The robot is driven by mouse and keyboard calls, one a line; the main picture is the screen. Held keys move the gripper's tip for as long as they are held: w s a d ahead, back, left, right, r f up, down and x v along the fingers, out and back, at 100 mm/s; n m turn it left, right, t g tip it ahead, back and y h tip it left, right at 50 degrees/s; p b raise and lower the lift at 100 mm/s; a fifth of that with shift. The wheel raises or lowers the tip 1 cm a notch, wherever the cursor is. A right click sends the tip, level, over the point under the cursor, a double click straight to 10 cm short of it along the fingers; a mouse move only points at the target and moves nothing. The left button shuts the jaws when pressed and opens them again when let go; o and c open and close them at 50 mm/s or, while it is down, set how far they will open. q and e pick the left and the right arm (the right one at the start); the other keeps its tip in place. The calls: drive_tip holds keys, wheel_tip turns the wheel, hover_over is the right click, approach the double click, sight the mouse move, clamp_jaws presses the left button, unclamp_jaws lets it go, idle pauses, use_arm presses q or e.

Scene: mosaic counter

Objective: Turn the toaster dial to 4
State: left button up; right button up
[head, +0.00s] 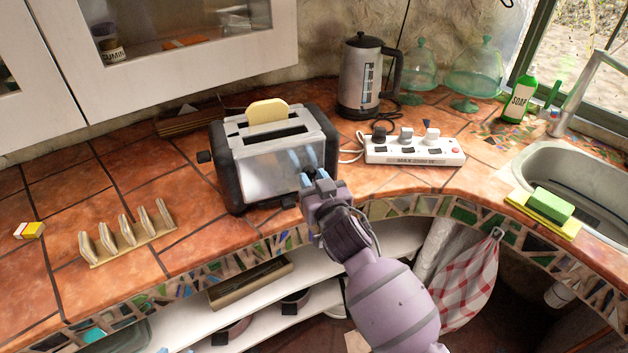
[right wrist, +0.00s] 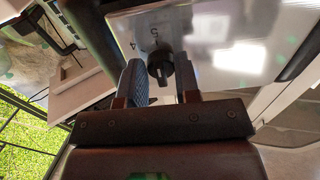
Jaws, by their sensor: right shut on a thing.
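The toaster (head: 262,172) is silver with black ends and stands on the tiled counter, a slice of bread (head: 268,111) showing in its rear slot. My right gripper (head: 306,164) is at the right part of the toaster's front face and covers the dial in the head view. In the right wrist view, the black dial (right wrist: 160,70) sits between my two fingers, which are shut on it. The printed numbers 4 and 5 show beside the dial on the metal face; which number its mark points to is hard to tell. My left gripper is out of view.
A power strip (head: 414,151) with plugs lies right of the toaster, and a kettle (head: 366,78) stands behind it. A toast rack (head: 128,232) stands at the left. The sink (head: 585,168) is at the right. Counter left of the toaster is mostly clear.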

drive_tip(key=n+p, duration=0.2)
drive_tip(key=n, duration=0.1)
drive_tip(key=shift+d+r+n, duration=0.1)
drive_tip(key=shift+n, duration=0.3)
drive_tip(key=shift+n+p, duration=0.65)
drive_tip(key=shift+n, duration=1.85)
drive_tip(key=o, duration=0.9)
drive_tip(key=v, duration=1)
drive_tip(key=shift+s+d, duration=0.2)
drive_tip(key=shift+s, duration=0.15)
